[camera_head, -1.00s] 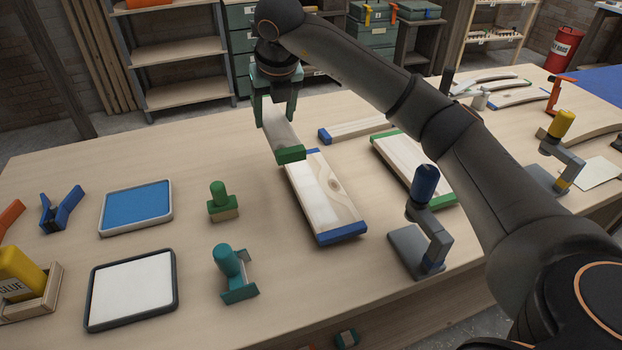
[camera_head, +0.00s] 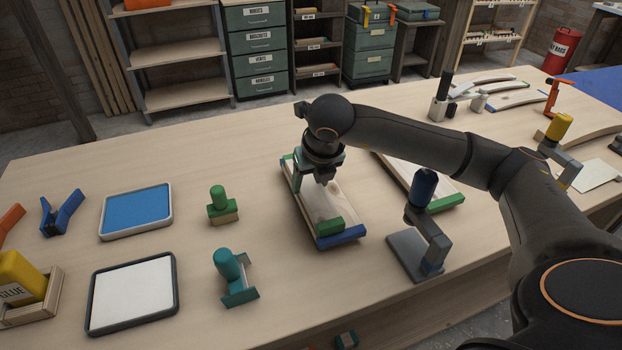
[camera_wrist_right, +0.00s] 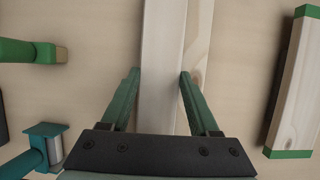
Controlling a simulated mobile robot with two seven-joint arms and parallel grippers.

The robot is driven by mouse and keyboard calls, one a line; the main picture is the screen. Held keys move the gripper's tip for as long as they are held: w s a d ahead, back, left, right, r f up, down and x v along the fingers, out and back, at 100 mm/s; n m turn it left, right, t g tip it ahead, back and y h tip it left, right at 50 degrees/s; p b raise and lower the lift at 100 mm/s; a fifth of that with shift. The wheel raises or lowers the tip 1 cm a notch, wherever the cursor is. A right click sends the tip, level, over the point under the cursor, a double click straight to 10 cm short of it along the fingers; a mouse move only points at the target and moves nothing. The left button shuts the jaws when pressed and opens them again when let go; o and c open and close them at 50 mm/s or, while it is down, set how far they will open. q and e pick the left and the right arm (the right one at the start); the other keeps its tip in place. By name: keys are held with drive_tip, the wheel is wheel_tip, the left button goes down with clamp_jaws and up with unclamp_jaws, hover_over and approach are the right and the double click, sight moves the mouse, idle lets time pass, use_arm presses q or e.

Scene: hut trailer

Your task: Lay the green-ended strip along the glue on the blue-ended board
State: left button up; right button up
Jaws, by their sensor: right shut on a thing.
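The blue-ended board (camera_head: 347,212) lies on the bench, running from back left to front right. The green-ended strip (camera_head: 314,208) lies lengthwise over the board's left part, its near green end just short of the board's near blue end. My right gripper (camera_head: 319,182) is shut on the strip near its middle. In the right wrist view the strip (camera_wrist_right: 163,50) passes between my right gripper's fingers (camera_wrist_right: 160,76), parallel to the board (camera_wrist_right: 200,48) showing on its right. The glue is hidden. I cannot tell whether the strip touches the board. My left gripper is not in view.
A green-ended board (camera_head: 436,189) lies to the right, behind a blue-handled clamp (camera_head: 424,235).

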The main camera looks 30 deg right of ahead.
drive_tip(key=o, duration=1.5)
drive_tip(key=shift+c, duration=0.2)
drive_tip(key=v, duration=1.2)
